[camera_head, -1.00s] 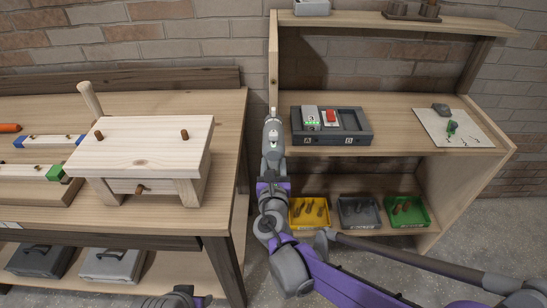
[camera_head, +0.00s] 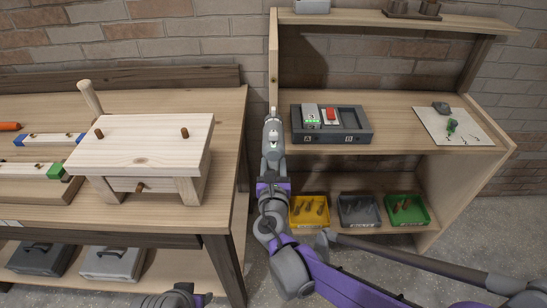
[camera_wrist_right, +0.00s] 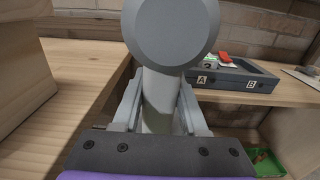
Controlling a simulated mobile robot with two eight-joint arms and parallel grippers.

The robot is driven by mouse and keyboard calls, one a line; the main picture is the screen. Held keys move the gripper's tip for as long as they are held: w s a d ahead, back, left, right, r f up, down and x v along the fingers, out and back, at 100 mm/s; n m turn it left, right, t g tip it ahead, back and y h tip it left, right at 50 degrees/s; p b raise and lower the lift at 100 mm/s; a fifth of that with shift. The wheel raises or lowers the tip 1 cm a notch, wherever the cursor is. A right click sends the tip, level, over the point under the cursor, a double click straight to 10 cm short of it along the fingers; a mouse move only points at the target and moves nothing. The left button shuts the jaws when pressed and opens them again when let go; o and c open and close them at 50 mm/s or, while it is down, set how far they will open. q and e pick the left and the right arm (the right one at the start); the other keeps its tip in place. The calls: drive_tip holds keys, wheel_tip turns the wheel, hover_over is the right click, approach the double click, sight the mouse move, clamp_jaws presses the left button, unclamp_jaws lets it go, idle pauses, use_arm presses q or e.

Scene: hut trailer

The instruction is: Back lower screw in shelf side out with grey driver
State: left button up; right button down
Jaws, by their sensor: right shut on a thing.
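The shelf side (camera_head: 273,62) is the upright left panel of the wooden shelf unit. My right gripper (camera_head: 272,122) is in front of its lower part, in the gap between the bench and the shelf. In the right wrist view my right gripper (camera_wrist_right: 160,112) is shut on the grey driver (camera_wrist_right: 172,32), with a finger on each side of its shaft-like part. The driver's round grey end faces the camera and hides its far end. The back lower screw is not visible. Only a piece of my left arm shows at the bottom edge; its gripper is out of view.
A dark grey tray (camera_head: 358,137) with spaces marked A and B stands on the shelf. Yellow (camera_head: 296,219), grey (camera_head: 345,221) and green (camera_head: 393,221) bins stand below. A small wooden bench (camera_head: 140,150) stands on the left workbench (camera_head: 225,165), close to my right arm.

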sight(274, 167)
idle(1.8)
drive_tip(key=shift+s, duration=0.45)
drive_tip(key=shift+s+d, duration=0.1)
drive_tip(key=shift+s, duration=1)
drive_tip(key=s+d+p, duration=0.1)
drive_tip(key=s+d, duration=0.3)
drive_tip(key=d, duration=0.3)
drive_tip(key=shift+w, duration=0.1)
